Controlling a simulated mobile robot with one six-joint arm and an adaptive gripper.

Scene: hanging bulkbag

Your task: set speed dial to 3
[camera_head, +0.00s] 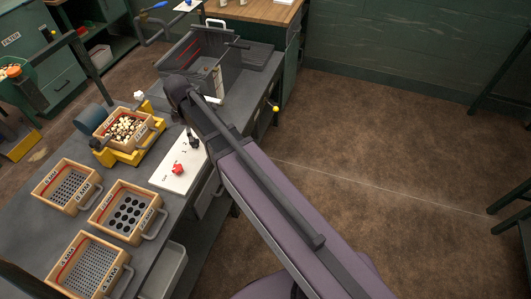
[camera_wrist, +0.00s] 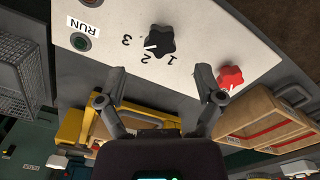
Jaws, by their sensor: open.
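The speed dial (camera_wrist: 160,40) is a black lobed knob on a pale control panel (camera_wrist: 215,35), with the numbers 1, 2 and 3 beside it. Its white pointer mark faces the side of 2 and 3; I cannot tell exactly which number it meets. The dial also shows in the head view (camera_head: 194,141) as a small dark knob on the white panel. My gripper (camera_wrist: 155,90) is open and empty, its two fingers spread below the dial in the wrist view and apart from it. In the head view my arm hides the gripper.
A red knob (camera_wrist: 230,76) sits on the same panel, close to my right-hand finger. A RUN label (camera_wrist: 84,25) and green button (camera_wrist: 80,41) are at the left. Wooden sieve boxes (camera_head: 125,211) and a yellow stand (camera_head: 130,152) share the bench.

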